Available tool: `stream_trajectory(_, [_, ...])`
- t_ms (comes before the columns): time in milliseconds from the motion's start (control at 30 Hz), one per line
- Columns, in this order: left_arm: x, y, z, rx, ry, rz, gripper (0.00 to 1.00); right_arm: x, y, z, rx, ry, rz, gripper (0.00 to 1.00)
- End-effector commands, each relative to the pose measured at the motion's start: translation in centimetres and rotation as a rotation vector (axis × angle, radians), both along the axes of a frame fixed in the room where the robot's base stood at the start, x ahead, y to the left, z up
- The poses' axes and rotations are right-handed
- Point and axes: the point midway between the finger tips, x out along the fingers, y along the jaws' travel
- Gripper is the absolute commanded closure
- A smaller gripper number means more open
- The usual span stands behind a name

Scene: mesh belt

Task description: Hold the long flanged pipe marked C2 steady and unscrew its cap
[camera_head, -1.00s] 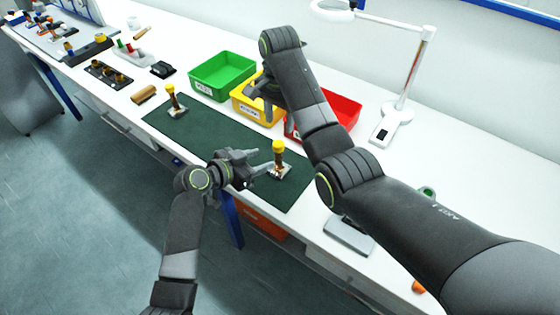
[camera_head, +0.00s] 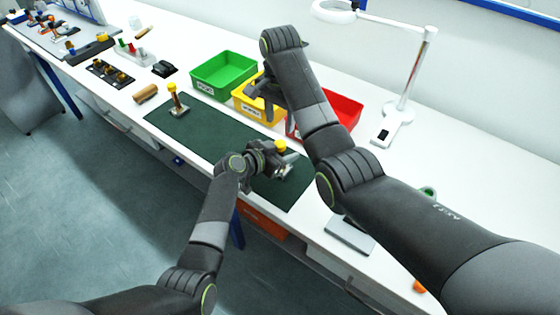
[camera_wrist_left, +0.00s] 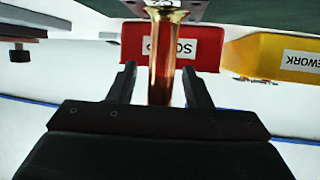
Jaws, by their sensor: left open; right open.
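A pipe with a yellow cap (camera_head: 281,146) stands upright near the right end of the green mat (camera_head: 215,130). My left gripper (camera_head: 284,160) is at this pipe with its fingers open. In the left wrist view the copper-coloured pipe (camera_wrist_left: 161,75) stands between the two spread fingers (camera_wrist_left: 160,90), with a gap on each side. A flange with a partly cut-off label shows at that view's top edge. My right gripper (camera_head: 263,88) is raised near the yellow bin, open and empty.
Green (camera_head: 223,76), yellow (camera_head: 247,103) and red (camera_head: 345,107) bins line the mat's back edge. A lamp (camera_head: 397,105) stands at right. A brown cylinder (camera_head: 145,94) lies left of the mat. The mat's middle is clear.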

Motion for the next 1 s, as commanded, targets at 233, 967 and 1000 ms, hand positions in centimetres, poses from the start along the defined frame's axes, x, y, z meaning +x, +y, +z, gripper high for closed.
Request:
stream_trajectory(233, [0.00,0.00,0.01,0.000,0.000,0.000,0.67,-0.01,0.01,0.00,0.000,0.000,0.000,0.54])
stream_trajectory(967, [-0.02,0.05,0.00,0.000,0.000,0.001,1.00,0.00,0.01,0.00,0.000,0.000,-0.177,0.54])
stream_trajectory(1000, [-0.02,0.05,0.00,0.000,0.000,0.001,1.00,0.00,0.01,0.00,0.000,0.000,-0.217,0.54])
